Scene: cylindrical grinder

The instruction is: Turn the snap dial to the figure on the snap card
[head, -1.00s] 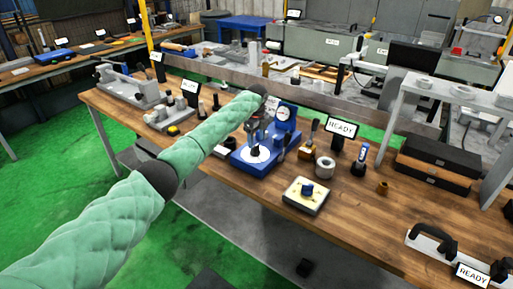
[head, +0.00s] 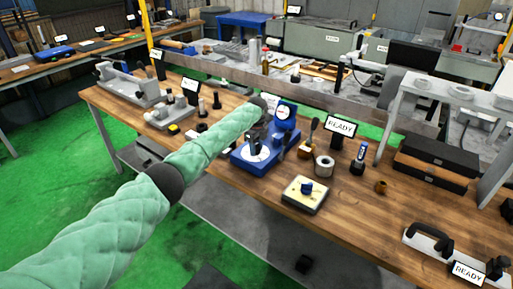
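A cream square plate (head: 316,197) with a blue knob (head: 306,187) on top sits near the table's front edge. I cannot tell surely whether this is the snap dial. A blue stand (head: 285,142) behind it carries an upright round gauge (head: 284,112) and a white round disc (head: 257,150) on its base. A card reading READY (head: 341,127) stands behind; no figure is legible on it. My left gripper (head: 258,137) is dark and small at the blue stand, above the white disc; its fingers are too small to read. My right gripper is out of view.
A metal ring (head: 324,165), a blue-topped tool (head: 360,158) and a small brown bush (head: 380,187) stand to the right. A light plate with black handles (head: 429,241) and another READY card (head: 468,273) are at the front right. Bare wood (head: 365,225) lies between.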

